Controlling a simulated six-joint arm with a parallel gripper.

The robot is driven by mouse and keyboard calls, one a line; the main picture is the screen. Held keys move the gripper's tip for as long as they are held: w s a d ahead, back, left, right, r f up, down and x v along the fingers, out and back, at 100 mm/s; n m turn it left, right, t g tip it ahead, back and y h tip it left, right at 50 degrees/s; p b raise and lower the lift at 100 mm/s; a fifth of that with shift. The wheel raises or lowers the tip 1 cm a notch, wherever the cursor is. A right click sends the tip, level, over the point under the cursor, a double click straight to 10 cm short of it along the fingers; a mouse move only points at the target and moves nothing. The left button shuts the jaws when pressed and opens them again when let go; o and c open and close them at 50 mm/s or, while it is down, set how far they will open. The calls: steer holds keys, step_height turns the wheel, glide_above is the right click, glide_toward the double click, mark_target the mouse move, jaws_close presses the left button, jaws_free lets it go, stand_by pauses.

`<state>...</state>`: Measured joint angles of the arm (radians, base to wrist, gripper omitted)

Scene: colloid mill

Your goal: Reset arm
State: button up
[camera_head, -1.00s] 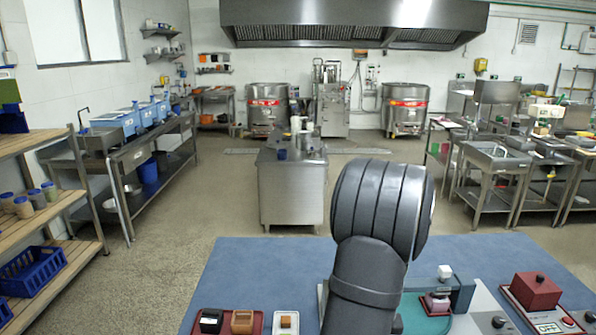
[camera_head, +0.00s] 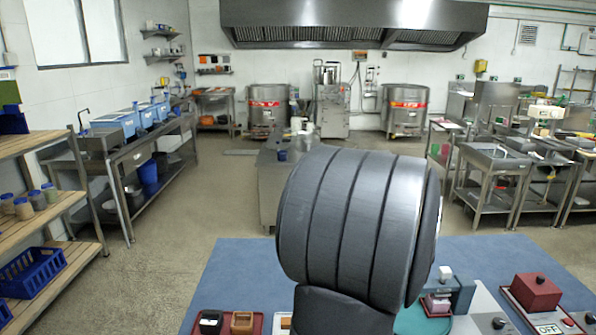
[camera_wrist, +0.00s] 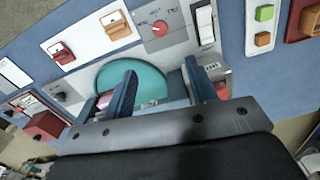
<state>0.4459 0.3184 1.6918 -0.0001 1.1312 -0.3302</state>
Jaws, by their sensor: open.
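My gripper (camera_wrist: 158,78) shows in the wrist view with two dark blue fingers spread apart and nothing between them. A teal disc (camera_wrist: 148,74) on the grey machine base lies beyond and below the fingers; whether they touch it cannot be told. In the head view my dark grey arm covers the middle of the workbench, and the gripper itself is hidden. The teal machine (camera_head: 462,290) with a white knob and a pink part stands just right of my arm.
In the wrist view, a green block (camera_wrist: 264,13) and an orange block (camera_wrist: 262,39) sit on a white tray.

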step_height(320, 180, down, 18)
steer(key=shift+r, duration=0.2)
steer(key=shift+r+m, duration=0.2)
steer(key=shift+m, duration=0.2)
steer(key=m, duration=0.4)
steer(key=shift+m, duration=0.4)
steer(key=m, duration=0.6)
steer(key=shift+m, duration=0.3)
steer(key=shift+r, duration=1.4)
